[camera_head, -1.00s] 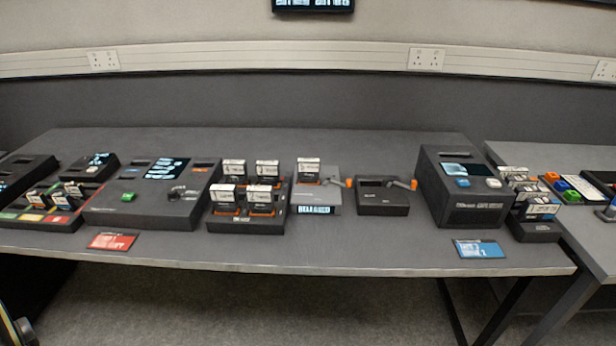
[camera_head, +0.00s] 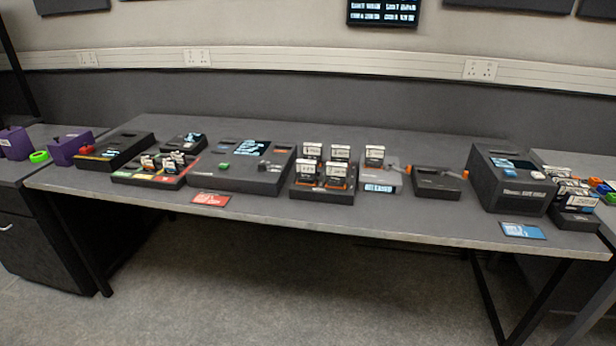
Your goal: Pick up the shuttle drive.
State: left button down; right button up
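No drive can be read as the shuttle drive by its label at this size. Several upright drives with white labels and orange bases stand in a dark dock (camera_head: 322,194) at the middle of the table. A single similar drive (camera_head: 374,156) stands in a grey unit (camera_head: 380,182) with a lit display, just right of that dock. A dark unit (camera_head: 437,184) with an empty-looking top and orange-tipped levers beside it sits further right. Neither of my grippers is in view.
The long grey table (camera_head: 300,221) has a clear front strip with a red card (camera_head: 211,199) and a blue card (camera_head: 522,231). A large black box (camera_head: 512,181) stands at right, with a rack of cartridges (camera_head: 575,216) beside it. Purple holders (camera_head: 70,148) stand on the left cabinet.

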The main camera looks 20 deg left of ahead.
aim_at(375, 159)
jog(key=z, duration=1)
jog(key=k, duration=0.2)
jog(key=u, duration=2.4)
jog(key=i, duration=1.35)
jog(key=z, duration=0.3)
